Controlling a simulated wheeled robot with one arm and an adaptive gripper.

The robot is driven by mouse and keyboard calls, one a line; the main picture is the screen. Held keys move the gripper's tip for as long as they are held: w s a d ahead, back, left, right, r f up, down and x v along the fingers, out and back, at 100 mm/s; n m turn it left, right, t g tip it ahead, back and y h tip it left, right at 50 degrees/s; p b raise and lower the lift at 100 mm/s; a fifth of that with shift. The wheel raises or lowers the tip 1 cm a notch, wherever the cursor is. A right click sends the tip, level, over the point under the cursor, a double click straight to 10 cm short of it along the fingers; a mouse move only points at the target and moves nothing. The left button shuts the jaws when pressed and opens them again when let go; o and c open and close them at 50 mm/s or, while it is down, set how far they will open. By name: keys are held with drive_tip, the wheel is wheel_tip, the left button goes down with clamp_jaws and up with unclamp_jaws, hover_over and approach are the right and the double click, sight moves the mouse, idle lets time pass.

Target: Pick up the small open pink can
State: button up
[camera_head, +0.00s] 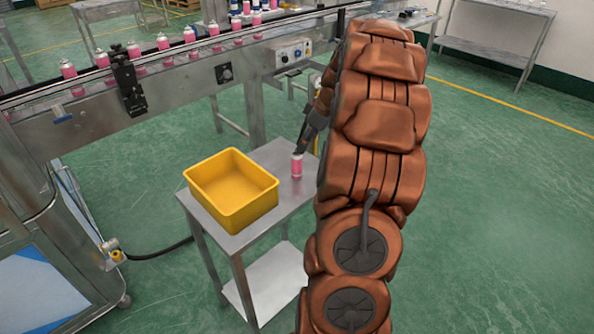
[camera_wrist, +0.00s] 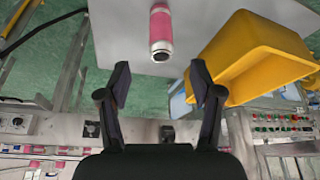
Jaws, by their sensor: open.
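The small pink can (camera_head: 297,166) stands upright on a small metal side table (camera_head: 288,206), to the right of a yellow bin. In the wrist view the pink can (camera_wrist: 160,30) shows at the top centre, with its open dark mouth towards the camera. My gripper (camera_wrist: 160,80) is open and empty, its two fingers spread to either side of the can's line, with the can beyond the fingertips. In the head view my gripper (camera_head: 303,143) is close by the can's top, partly hidden by my arm.
The yellow bin (camera_head: 231,190) stands empty on the same table; in the wrist view it (camera_wrist: 250,60) is close to the right finger. A conveyor (camera_head: 180,65) carries several pink cans behind the table. Green floor is clear to the right.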

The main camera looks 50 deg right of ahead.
sight(298, 154)
drive_tip(key=shift+p+x, duration=0.9)
drive_tip(key=shift+x, duration=2.95)
drive_tip(key=shift+w+a, duration=0.1)
drive_tip(key=shift+w, duration=0.05)
drive_tip(key=c, duration=1)
drive_tip(key=shift+r, duration=0.15)
drive_tip(key=shift+a+r+b, duration=0.1)
drive_tip(key=shift+r+b, duration=0.45)
drive_tip(key=shift+r, duration=1.15)
drive_tip(key=s+a+b, duration=0.1)
drive_tip(key=s+a, duration=0.2)
drive_tip(key=a, duration=0.1)
drive_tip(key=s+a+r, duration=0.1)
drive_tip(key=s+a, duration=0.2)
drive_tip(key=a, duration=0.1)
drive_tip(key=s+a+b, duration=0.1)
drive_tip(key=s+a, duration=0.2)
drive_tip(key=a, duration=0.2)
drive_tip(key=shift+r+b, duration=0.2)
drive_tip(key=shift+b, duration=0.15)
